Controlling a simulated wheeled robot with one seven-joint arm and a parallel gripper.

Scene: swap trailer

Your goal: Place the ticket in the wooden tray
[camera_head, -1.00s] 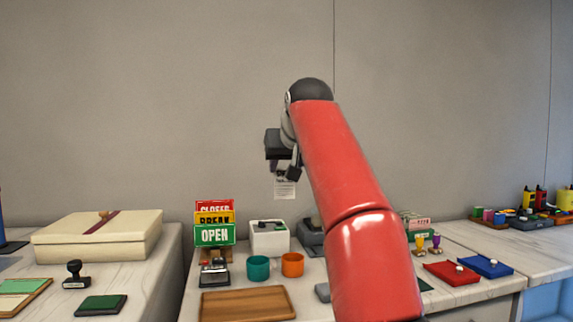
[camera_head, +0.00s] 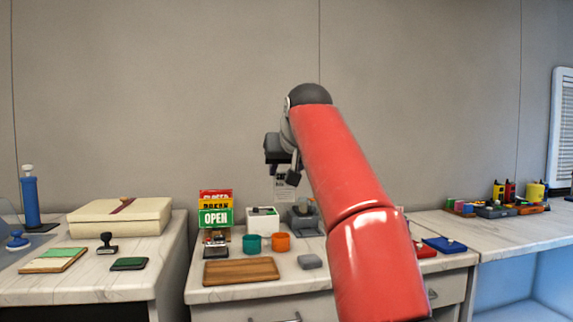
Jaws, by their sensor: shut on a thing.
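My gripper (camera_head: 284,173) is raised above the middle counter, in front of the wall. It is shut on the ticket (camera_head: 284,188), a small white printed slip that hangs below the fingers. The wooden tray (camera_head: 241,271) is a flat brown board-like tray at the front of the middle counter. It looks empty. The gripper and ticket are higher than the tray and to its right in the picture. My red arm hides part of the counter on the right.
Behind the tray stand a teal cup (camera_head: 252,243), an orange cup (camera_head: 280,241) and a sign stack (camera_head: 215,217). A grey block (camera_head: 310,261) lies right of the tray. A cream box (camera_head: 121,217) is on the left counter. A blue tray (camera_head: 444,245) lies at right.

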